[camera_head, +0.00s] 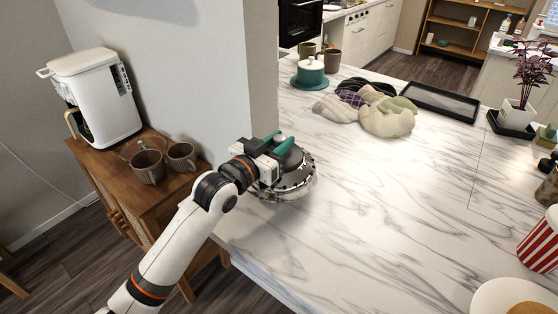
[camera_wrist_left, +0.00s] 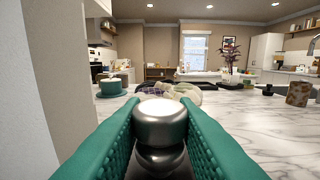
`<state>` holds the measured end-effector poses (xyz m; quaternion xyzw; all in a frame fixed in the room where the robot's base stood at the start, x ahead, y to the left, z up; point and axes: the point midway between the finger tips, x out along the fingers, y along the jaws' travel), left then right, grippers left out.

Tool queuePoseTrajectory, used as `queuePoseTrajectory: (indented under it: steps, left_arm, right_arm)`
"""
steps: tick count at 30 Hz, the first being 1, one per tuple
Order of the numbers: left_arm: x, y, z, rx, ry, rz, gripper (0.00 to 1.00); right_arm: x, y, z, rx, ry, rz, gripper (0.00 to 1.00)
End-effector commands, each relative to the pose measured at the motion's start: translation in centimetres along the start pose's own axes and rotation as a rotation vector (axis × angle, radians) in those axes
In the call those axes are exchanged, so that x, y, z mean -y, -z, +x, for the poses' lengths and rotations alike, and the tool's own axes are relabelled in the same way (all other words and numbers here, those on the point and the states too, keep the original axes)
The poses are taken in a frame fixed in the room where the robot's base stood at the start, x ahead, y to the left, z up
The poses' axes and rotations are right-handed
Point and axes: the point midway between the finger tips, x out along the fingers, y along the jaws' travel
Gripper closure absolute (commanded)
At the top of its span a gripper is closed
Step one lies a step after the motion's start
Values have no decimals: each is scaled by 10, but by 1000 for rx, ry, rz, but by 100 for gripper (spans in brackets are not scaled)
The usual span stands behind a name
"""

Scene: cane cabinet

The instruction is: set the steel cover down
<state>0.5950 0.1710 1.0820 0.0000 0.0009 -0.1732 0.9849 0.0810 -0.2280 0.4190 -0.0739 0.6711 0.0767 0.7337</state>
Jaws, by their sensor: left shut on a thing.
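The steel cover (camera_head: 297,181) is a round, dark metallic dome with a pale, shiny rim. It is at or just above the white marble counter, near its left edge; I cannot tell whether the rim touches. My left gripper (camera_head: 277,145) is over it, with teal fingers shut on its knob. In the left wrist view the cover's rounded steel knob (camera_wrist_left: 161,122) sits between the two teal fingers (camera_wrist_left: 160,106). My arm and wrist hide part of the cover in the head view. My right gripper is not in view.
The marble counter (camera_head: 370,200) is clear to the right of the cover. Crumpled cloths (camera_head: 385,119), a teal-and-white lidded dish (camera_head: 310,73) and a black tray (camera_head: 440,101) are farther back. A wall corner (camera_head: 262,70) stands close behind. A wooden cabinet with mugs (camera_head: 147,167) is at left.

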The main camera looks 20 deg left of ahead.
Motion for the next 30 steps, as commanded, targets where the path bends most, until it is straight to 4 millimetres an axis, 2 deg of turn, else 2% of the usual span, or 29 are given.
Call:
queuePoseTrajectory:
  steps: [9, 21, 22, 24, 26, 30]
  left_arm:
    - [0, 37, 0, 2, -1, 0, 100]
    - [0, 43, 0, 5, 0, 1, 100]
    - [0, 45, 0, 2, -1, 1, 72]
    - [0, 44, 0, 2, -1, 1, 61]
    - [0, 44, 0, 2, -1, 1, 52]
    - [0, 44, 0, 2, -1, 1, 52]
  right_arm:
    - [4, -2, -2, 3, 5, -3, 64]
    - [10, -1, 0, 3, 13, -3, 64]
    - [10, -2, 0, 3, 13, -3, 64]
    - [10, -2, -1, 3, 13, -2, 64]
    - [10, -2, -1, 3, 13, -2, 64]
    - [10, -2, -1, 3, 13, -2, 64]
